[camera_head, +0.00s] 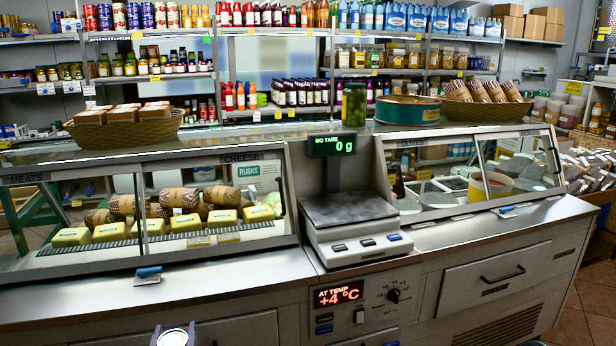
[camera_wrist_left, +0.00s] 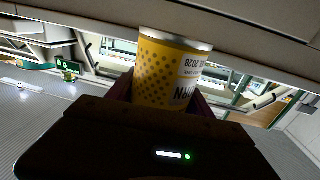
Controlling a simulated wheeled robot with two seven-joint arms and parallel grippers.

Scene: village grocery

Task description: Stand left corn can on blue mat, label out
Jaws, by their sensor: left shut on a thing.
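In the left wrist view a yellow corn can (camera_wrist_left: 160,68) with brown dots, a silver rim and a white panel with dark, upside-down lettering stands between the dark fingers of my left gripper (camera_head: 174,334), which is shut on it. In the head view only the can's pale round top (camera_head: 173,338) shows between the fingertips, at the bottom edge left of centre, in front of the counter. The can's lower part is hidden by the gripper. I see no blue mat and no second corn can that I can make out. My right gripper is not in view.
A steel counter ledge (camera_head: 230,258) runs across the front, with a scale (camera_head: 350,212) in its middle. Glass cases stand behind it, left and right.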

